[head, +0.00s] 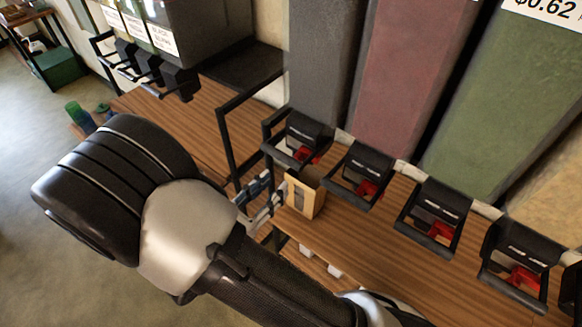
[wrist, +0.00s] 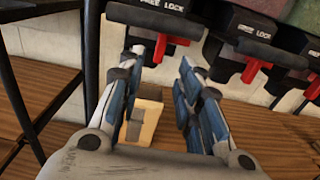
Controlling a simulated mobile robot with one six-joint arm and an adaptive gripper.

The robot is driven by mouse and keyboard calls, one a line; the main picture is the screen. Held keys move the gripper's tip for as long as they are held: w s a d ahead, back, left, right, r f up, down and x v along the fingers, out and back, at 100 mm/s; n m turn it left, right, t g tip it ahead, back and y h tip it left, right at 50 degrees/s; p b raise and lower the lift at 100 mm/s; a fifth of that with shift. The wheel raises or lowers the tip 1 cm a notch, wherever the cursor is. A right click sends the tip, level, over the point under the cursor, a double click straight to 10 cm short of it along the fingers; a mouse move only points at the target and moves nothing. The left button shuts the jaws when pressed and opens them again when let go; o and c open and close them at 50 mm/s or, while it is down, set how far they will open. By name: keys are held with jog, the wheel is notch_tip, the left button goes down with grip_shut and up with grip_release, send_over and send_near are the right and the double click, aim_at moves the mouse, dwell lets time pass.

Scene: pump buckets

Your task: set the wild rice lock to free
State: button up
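Several black dispenser spouts with red lock levers line the shelf; no wild rice label is readable, so I cannot tell which lock is the wild rice one. The nearest red lever (wrist: 163,47) hangs under a black "FREE LOCK" plate (wrist: 158,14) in the wrist view, ahead of my gripper (wrist: 162,58). That lever's setting is unclear. In the head view, my gripper (head: 264,196) is left of the leftmost spout (head: 300,135) of the front row, whose red lever (head: 306,155) shows. My fingers are apart, with nothing held.
A tan windowed package (head: 305,195) stands on the wooden shelf (head: 365,250) by my gripper. It also shows beyond my fingers in the wrist view (wrist: 146,122). A black metal frame (head: 232,140) rises left of the spouts. More spouts (head: 434,215) continue rightward.

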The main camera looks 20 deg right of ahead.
jog(key=x, duration=0.8)
jog(key=shift+c, duration=0.3)
grip_shut()
jog(key=shift+a, duration=0.1)
